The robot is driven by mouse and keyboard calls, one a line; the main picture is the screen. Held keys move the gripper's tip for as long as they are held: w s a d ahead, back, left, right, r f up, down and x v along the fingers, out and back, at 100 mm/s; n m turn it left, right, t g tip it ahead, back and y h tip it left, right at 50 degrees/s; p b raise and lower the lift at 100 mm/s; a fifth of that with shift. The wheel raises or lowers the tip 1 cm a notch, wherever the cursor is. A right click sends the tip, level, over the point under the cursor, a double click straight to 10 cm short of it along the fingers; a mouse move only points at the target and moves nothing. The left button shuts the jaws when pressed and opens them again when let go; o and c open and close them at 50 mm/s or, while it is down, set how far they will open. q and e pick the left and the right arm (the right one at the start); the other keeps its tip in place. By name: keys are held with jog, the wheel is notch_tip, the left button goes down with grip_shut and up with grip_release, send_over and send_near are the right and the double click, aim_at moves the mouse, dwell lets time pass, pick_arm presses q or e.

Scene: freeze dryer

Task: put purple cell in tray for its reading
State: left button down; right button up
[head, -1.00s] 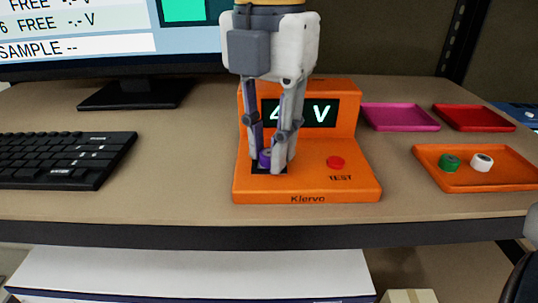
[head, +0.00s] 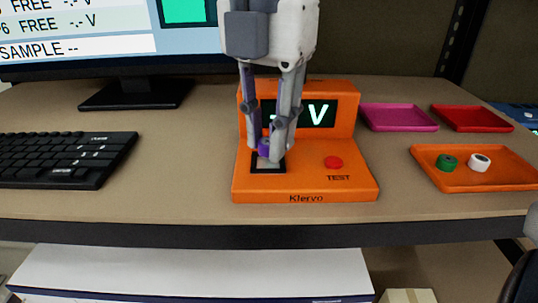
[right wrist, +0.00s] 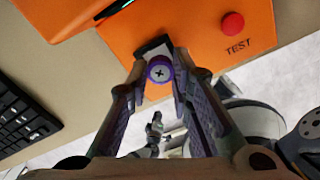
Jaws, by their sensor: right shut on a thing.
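The purple cell (head: 264,148) is between the fingers of my right gripper (head: 268,152), just above the black-framed slot (head: 268,167) of the orange tester (head: 308,188). In the right wrist view the cell (right wrist: 159,71) shows its end with a plus mark, and the right gripper (right wrist: 160,78) is shut on it. The tester display (head: 303,113) shows a V, with the digits partly hidden by the fingers. Trays stand at the right: a magenta tray (head: 398,117), a red tray (head: 474,118) and an orange tray (head: 505,181). My left gripper is not in view.
A green cell (head: 447,162) and a white cell (head: 480,163) sit in the orange tray. A red TEST button (head: 333,163) is on the tester. A keyboard (head: 65,160) and monitor (head: 110,30) are at the left. The table is clear between tester and trays.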

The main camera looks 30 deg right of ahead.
jog(key=shift+r, duration=1.7)
